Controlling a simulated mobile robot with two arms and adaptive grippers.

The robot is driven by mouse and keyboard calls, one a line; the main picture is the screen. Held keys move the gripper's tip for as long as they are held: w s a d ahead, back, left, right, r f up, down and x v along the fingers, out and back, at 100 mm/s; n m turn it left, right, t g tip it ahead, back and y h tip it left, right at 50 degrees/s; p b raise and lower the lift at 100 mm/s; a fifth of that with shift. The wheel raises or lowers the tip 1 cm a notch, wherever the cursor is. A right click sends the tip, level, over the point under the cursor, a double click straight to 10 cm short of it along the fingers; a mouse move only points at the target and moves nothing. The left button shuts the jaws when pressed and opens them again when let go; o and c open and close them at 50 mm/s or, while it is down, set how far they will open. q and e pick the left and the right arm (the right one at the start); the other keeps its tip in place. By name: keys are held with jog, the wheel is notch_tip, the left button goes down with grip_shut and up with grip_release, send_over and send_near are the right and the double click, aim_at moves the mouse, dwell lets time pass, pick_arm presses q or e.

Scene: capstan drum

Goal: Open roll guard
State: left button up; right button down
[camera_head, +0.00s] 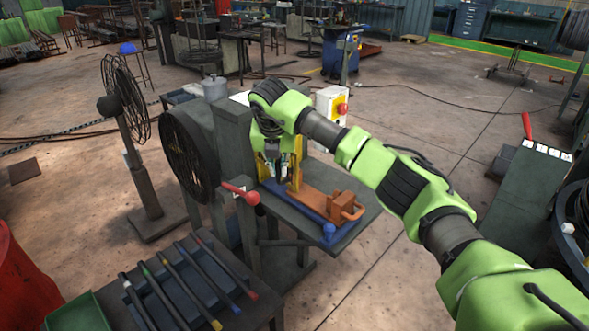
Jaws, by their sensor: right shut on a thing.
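The capstan machine stands in the middle, with a dark drum (188,155) on its left side and a grey column beside it. A yellow part (262,168), which looks like the roll guard, shows at the column's right side, above the blue-edged work table. My right arm reaches in from the lower right, and my right gripper (279,168) points down at this yellow part. Its fingers are shut on it, but the contact is small and partly hidden by my wrist. I cannot tell how far the guard is swung. My left gripper is out of view.
An orange fixture (338,205) sits on the blue base right of the gripper. A red-knobbed lever (240,193) juts out in front. A box with a red button (334,105) stands behind my wrist. A rack of rods (185,285) is at front left. Floor at right centre is clear.

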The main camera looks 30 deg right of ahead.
jog(key=shift+w+a+r, duration=0.2)
jog(key=shift+a+r, duration=0.1)
jog(key=shift+a, duration=0.25)
jog(key=shift+w+a+r, duration=0.15)
jog(key=shift+a+r, duration=0.1)
jog(key=shift+a, duration=0.25)
jog(key=c, duration=2.4)
grip_release()
jog(key=shift+d, duration=0.1)
jog(key=shift+o, duration=1.3)
jog(key=shift+w+f, duration=0.1)
jog(key=shift+w, duration=0.15)
jog(key=shift+s, duration=0.1)
jog(key=v, duration=1.1)
jog(key=shift+s, duration=0.3)
jog(key=shift+s, duration=0.1)
